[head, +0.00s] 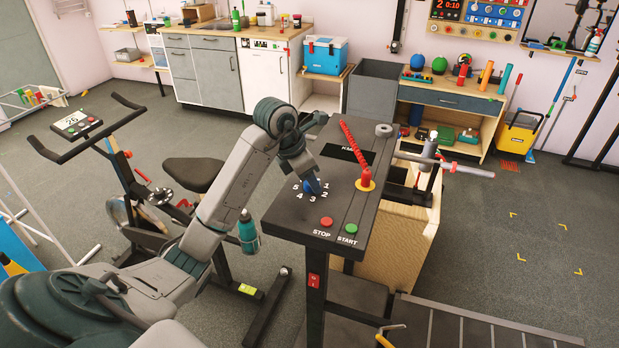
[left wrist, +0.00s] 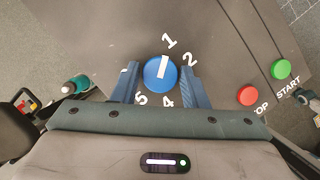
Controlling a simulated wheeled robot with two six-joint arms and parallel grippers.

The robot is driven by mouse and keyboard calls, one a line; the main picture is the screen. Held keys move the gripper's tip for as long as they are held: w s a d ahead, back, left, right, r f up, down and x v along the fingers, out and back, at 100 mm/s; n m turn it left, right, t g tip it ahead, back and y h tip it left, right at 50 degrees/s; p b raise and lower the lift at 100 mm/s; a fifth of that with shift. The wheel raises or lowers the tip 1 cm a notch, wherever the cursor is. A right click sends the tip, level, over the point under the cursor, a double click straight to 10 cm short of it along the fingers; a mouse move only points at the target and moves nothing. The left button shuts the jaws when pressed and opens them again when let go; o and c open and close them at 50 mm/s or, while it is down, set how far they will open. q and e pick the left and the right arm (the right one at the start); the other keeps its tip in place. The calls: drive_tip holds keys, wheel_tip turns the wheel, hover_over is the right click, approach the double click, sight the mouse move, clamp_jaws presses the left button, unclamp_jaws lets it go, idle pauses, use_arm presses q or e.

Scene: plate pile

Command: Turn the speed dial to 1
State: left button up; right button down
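The blue speed dial (left wrist: 151,70) sits on a dark console panel (head: 285,210), ringed by white numbers. In the left wrist view its white pointer mark points up, in line with the 1 (left wrist: 168,41). The 2, 4 and 5 also show there; the 3 is hidden by a finger. My left gripper (head: 312,186) is down at the dial. In the left wrist view its blue fingers (left wrist: 160,82) stand on either side of the dial, close against it, and look shut on it. My right gripper is not in view.
The red STOP button (head: 327,222) and green START button (head: 351,228) are near the dial. A red coiled cord ends at a red key on a yellow base (head: 366,185). An exercise bike (head: 165,190) stands at left. Open floor lies at right.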

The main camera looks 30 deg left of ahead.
use_arm(q)
drive_tip(key=shift+o, duration=1.4)
drive_tip(key=shift+a+r, duration=0.1)
drive_tip(key=shift+r, duration=0.05)
drive_tip(key=shift+b+v, duration=0.3)
drive_tip(key=shift+v, duration=0.9)
drive_tip(key=p+v, duration=0.4)
drive_tip(key=v, duration=0.4)
drive_tip(key=shift+p, duration=0.35)
drive_tip(key=shift+s, duration=0.1)
